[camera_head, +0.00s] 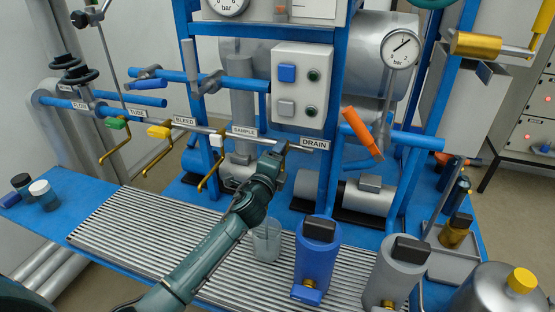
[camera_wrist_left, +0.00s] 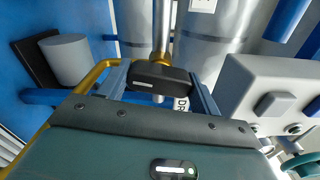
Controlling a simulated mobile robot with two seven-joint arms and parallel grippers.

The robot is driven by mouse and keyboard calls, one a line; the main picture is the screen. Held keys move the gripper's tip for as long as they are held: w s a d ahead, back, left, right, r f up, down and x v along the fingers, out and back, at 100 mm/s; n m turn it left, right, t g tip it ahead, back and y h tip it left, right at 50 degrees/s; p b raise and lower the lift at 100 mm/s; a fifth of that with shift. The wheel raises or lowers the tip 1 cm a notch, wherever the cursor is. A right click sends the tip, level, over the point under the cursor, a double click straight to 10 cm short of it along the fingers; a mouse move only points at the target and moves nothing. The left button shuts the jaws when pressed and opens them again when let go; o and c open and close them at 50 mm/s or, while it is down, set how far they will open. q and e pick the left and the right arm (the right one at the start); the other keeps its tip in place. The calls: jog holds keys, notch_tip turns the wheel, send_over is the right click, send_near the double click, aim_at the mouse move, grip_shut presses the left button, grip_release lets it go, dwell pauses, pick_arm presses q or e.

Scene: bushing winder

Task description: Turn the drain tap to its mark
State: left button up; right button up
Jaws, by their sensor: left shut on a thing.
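The DRAIN label (camera_head: 315,145) sits on the tap rail at the right end, just right of my left gripper (camera_head: 282,150). In the left wrist view, the drain tap's dark handle (camera_wrist_left: 160,80) lies between the two fingers of my left gripper (camera_wrist_left: 160,88), which is shut on it. A brass stem rises behind the handle, and part of the label shows just below it at the right. In the head view my gripper mostly hides the tap, and I cannot make out a mark. My right gripper is in neither view.
The green (camera_head: 118,123), yellow (camera_head: 158,132) and white (camera_head: 216,140) taps stand left along the rail. Below, a clear beaker (camera_head: 266,240) stands on the ribbed tray (camera_head: 150,232), beside blue (camera_head: 317,250) and grey (camera_head: 396,270) containers. A switch box (camera_head: 301,85) is above.

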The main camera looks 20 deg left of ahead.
pick_arm(q)
jog(key=shift+n, duration=1.1)
jog(key=o, duration=1)
jog(key=shift+s, duration=0.1)
jog(key=s, duration=1.3)
jog(key=shift+a, duration=0.2)
